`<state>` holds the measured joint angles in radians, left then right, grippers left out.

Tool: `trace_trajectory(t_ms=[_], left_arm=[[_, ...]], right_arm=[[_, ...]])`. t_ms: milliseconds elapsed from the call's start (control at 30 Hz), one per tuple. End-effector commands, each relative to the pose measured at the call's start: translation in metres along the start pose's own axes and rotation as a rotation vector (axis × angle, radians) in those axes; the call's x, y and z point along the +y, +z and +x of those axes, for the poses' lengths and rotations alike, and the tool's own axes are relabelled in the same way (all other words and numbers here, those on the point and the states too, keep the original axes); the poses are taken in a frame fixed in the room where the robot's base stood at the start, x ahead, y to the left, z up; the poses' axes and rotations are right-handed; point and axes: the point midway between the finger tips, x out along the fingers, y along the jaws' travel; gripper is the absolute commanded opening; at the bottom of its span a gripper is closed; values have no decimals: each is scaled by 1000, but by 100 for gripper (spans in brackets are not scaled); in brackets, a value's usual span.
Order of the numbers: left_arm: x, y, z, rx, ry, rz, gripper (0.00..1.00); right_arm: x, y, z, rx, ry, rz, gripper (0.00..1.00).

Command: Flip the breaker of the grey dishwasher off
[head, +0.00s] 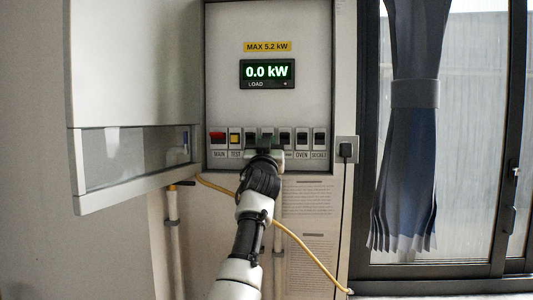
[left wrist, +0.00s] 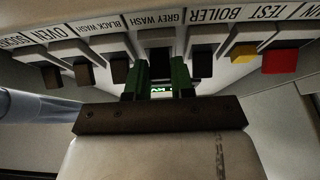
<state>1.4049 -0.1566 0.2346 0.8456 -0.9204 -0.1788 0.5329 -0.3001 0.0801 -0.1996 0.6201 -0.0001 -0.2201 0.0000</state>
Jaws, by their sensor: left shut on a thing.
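The breaker panel (head: 222,70) is on the wall, with a row of switches along its bottom edge. My left gripper (head: 264,146) is up against the middle of this row. In the left wrist view the labels are upside down, and the gripper (left wrist: 157,80) is at the GREY WASH label (left wrist: 169,17). Its green-lined fingers are shut on the dark grey-wash breaker (left wrist: 159,62). The fingers mostly hide this switch, so I cannot tell its position. The load display (head: 267,72) reads 0.0 kW. My right gripper is not in view.
The BOILER switch (left wrist: 202,62) and BLACK WASH switch (left wrist: 120,68) are close on either side of the fingers. The red MAIN switch (head: 217,137) and yellow TEST switch (head: 236,138) are further left. The panel's cover (head: 130,165) stands open at left.

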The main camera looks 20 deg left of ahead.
Motion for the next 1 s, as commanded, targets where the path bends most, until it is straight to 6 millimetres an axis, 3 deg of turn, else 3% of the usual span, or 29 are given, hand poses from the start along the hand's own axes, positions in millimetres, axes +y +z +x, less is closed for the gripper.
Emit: trace_trajectory(t_ms=[233,267,433,767,1000], left_arm=[[0,-1,0,0,0,0,0],[0,-1,0,0,0,0,25],[0,0,0,-1,0,0,49],[-1,2,-2,-2,-3,2,49],[-2,5,-26,2,-5,2,49]], right_arm=[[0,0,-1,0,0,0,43],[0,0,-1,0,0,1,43],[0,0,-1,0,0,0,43],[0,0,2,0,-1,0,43],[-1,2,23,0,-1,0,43]])
